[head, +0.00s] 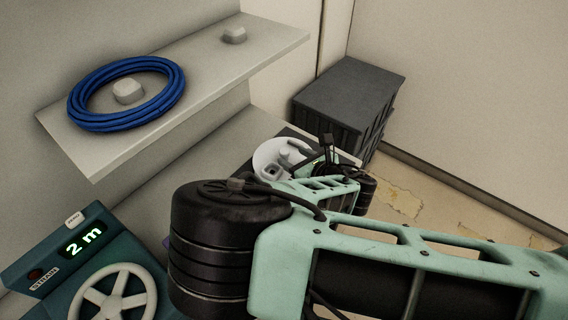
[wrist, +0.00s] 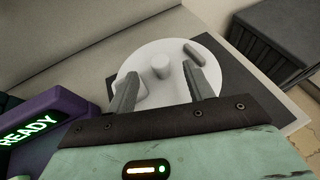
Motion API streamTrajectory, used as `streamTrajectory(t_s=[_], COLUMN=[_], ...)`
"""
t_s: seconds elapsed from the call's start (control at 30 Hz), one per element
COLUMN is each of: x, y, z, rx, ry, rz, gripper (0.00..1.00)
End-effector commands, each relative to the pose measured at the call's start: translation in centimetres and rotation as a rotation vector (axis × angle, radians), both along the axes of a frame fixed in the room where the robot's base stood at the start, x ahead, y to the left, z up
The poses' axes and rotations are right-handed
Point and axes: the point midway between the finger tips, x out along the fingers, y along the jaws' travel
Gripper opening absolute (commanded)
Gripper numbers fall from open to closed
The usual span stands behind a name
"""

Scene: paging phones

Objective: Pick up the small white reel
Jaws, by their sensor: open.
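The small white reel (wrist: 160,52) is a round white disc with a short hub in its middle and a small grey handle near its far rim. It lies on a dark mat on the bench. In the head view the reel (head: 268,152) is partly covered by my arm. My gripper (wrist: 163,80) is open, with one finger on each side of the hub in the wrist view. The fingers overlap the disc in the picture; I cannot tell whether they touch it. Nothing is held.
A shelf (head: 215,62) on the left carries a blue cable coil (head: 88,92) around a peg. A teal machine (head: 45,255) reads "2 m" and has a white wheel. A purple device (wrist: 45,125) reads "READY". Dark crates (head: 350,90) stand behind the bench.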

Motion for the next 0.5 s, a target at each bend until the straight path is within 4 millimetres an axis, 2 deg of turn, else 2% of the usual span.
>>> streamTrajectory(t_s=[0.17, 0.5], x=[0.8, 3.9], y=[0.6, 2.8], z=[-0.2, -1.7], rx=[0.002, 0.002], ry=[0.000, 0.000], rz=[0.001, 0.001], gripper=[0.52, 0.52])
